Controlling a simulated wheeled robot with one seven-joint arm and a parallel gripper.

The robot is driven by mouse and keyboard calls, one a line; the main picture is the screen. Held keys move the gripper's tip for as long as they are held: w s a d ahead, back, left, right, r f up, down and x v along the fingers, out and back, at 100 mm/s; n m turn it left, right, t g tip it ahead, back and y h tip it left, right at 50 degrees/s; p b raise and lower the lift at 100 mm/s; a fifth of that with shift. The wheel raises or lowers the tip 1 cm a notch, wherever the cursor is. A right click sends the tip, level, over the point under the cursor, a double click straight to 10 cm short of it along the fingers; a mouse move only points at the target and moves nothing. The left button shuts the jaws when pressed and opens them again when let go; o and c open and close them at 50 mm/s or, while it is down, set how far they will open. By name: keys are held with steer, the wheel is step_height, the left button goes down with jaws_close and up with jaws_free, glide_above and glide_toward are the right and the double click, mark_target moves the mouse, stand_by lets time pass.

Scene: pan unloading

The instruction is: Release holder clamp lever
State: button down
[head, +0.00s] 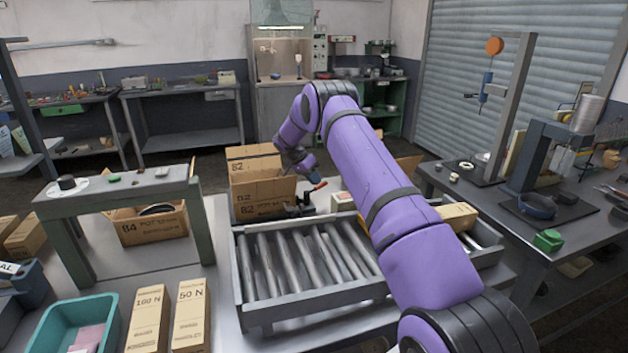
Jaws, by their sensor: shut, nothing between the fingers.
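A small dark clamp holder (298,209) stands at the far edge of the roller conveyor, in front of the cardboard boxes. A lever with an orange-red tip (319,186) shows just above and to the right of it. My purple arm reaches across the conveyor. My gripper (313,178) is shut and empty, pointing down right at the lever tip. It is too small here to tell whether the fingers touch the lever. Part of the holder is hard to make out against the dark gripper and boxes.
The roller conveyor (241,291) lies below my arm, with a cardboard box (458,216) at its right end. A grey-green stand (110,192) is at the left, and a workbench (530,245) is at the right.

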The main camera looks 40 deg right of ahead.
steer(key=shift+s+d+m+g+y, duration=0.3)
steer(key=shift+s+m, duration=0.1)
steer(key=shift+m, duration=0.2)
steer(key=shift+a, duration=0.1)
steer(key=v, duration=1)
steer(key=shift+w+r, duration=0.2)
steer(key=shift+r, duration=0.1)
steer(key=shift+a, duration=0.15)
steer(key=w+d+n+y, duration=0.1)
steer(key=n, duration=0.5)
steer(key=d+r+n+t+y, duration=0.1)
steer(key=n+y, duration=0.1)
steer(key=n, duration=0.4)
steer(key=w+d+r+n+y, duration=0.1)
steer(key=d+n, duration=0.1)
steer(key=n, duration=0.5)
steer(key=shift+w+d+r, duration=0.1)
steer(key=shift+w+r, duration=0.05)
steer(key=shift+w, duration=0.15)
